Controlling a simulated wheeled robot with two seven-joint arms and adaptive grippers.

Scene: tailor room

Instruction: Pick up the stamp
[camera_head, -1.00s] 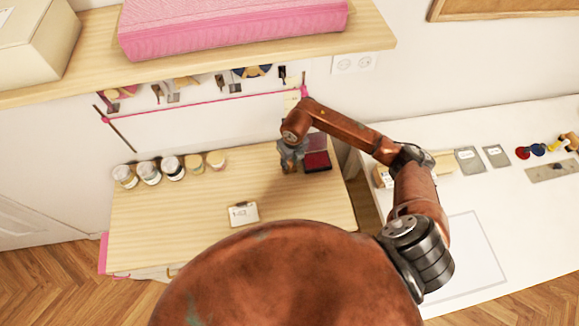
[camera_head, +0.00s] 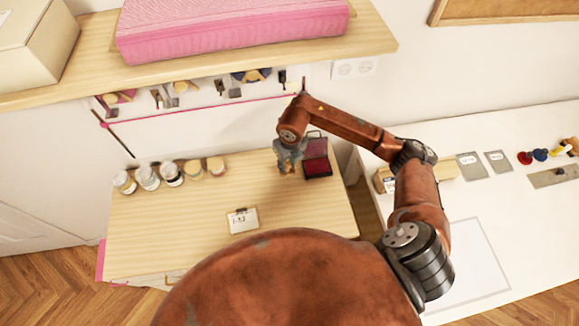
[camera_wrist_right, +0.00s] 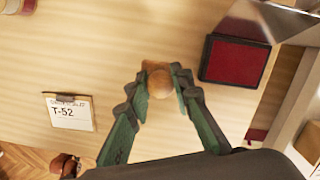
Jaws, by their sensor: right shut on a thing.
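The stamp (camera_wrist_right: 159,82) has a round wooden knob and shows in the right wrist view between the fingertips of my right gripper (camera_wrist_right: 160,86). The gripper is shut on it. In the head view my right gripper (camera_head: 288,157) hangs over the back right part of the wooden table, and the stamp is mostly hidden under it. I cannot tell whether the stamp's base touches the table. My left gripper is not in view.
An open ink pad (camera_head: 317,168) with a dark red pad lies just right of the gripper. A small clipboard (camera_head: 243,220) labelled T-52 lies nearer the front. Several jars (camera_head: 148,176) stand at the back left. A shelf (camera_head: 385,40) is above. The table's middle is clear.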

